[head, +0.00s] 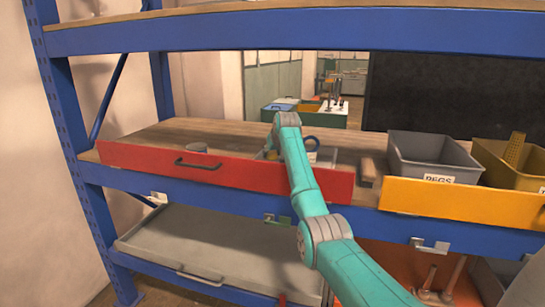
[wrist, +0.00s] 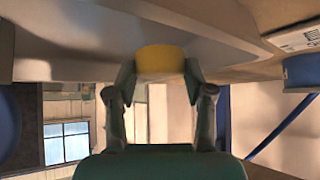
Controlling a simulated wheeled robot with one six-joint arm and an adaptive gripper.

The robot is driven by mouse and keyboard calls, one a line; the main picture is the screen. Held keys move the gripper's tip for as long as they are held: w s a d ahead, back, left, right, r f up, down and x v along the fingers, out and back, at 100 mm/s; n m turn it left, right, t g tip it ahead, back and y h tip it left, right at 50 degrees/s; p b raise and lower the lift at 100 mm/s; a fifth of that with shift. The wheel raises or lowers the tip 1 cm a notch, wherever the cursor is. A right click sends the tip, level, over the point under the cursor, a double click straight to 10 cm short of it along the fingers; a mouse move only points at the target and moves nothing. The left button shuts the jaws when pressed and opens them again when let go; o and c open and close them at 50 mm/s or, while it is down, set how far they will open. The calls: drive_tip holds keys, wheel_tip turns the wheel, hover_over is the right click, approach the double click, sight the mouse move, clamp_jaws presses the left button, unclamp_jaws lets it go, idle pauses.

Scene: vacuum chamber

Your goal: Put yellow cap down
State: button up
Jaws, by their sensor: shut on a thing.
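The yellow cap (wrist: 160,59) is held between the two fingertips of my gripper (wrist: 158,80) in the wrist view. My gripper is shut on the sides of the cap. A broad grey-brown surface lies close beyond the cap in that view; I cannot tell whether the cap touches it. In the head view my arm reaches over the red drawer front (head: 230,174), and a small yellow patch of the cap (head: 271,155) shows at its end, just behind that front. My fingers are mostly hidden there.
A grey round thing (head: 196,147) sits left on the wooden shelf (head: 160,134). The grey PEGS bin (head: 435,165) and a yellow bin (head: 515,170) stand at the right. The blue upper beam (head: 300,30) crosses above.

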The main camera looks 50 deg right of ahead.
drive_tip(key=shift+f, duration=0.7)
drive_tip(key=shift+f, duration=0.1)
drive_tip(key=o, duration=0.5)
drive_tip(key=shift+o, duration=0.2)
